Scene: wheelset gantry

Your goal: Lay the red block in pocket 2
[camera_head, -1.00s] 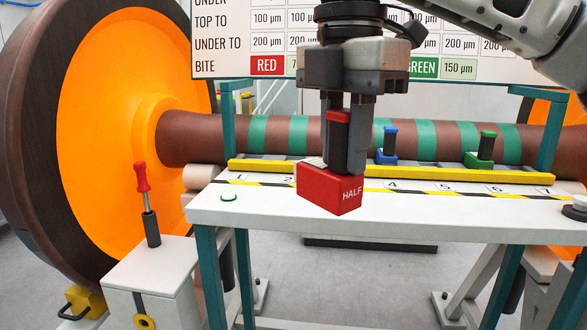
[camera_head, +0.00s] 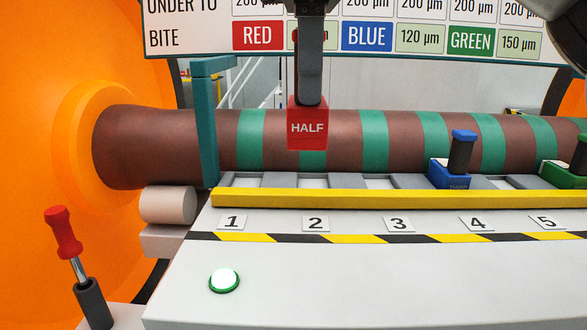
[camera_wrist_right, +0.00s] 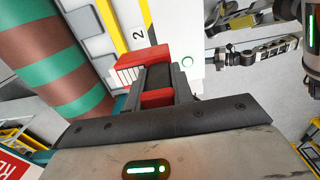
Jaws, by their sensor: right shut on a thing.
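The red block (camera_head: 307,128), marked HALF, is held by my right gripper (camera_head: 309,92), which points down from the top of the head view. The block hangs upright in front of the striped axle, above the row of pockets and roughly in line with the number 2 plate (camera_head: 315,223). Pocket 2 (camera_head: 313,183) lies behind the yellow rail and looks empty. In the right wrist view the fingers of the right gripper (camera_wrist_right: 160,78) are shut on the red block (camera_wrist_right: 128,68), beside the number 2 plate (camera_wrist_right: 138,37). My left gripper is not in view.
A blue block (camera_head: 448,175) stands at pocket 4 and a green block (camera_head: 562,174) at pocket 5. The yellow rail (camera_head: 360,198) runs along the pockets' front. The axle (camera_head: 150,145) is close behind. A green-ringed button (camera_head: 224,280) sits on the table's clear front.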

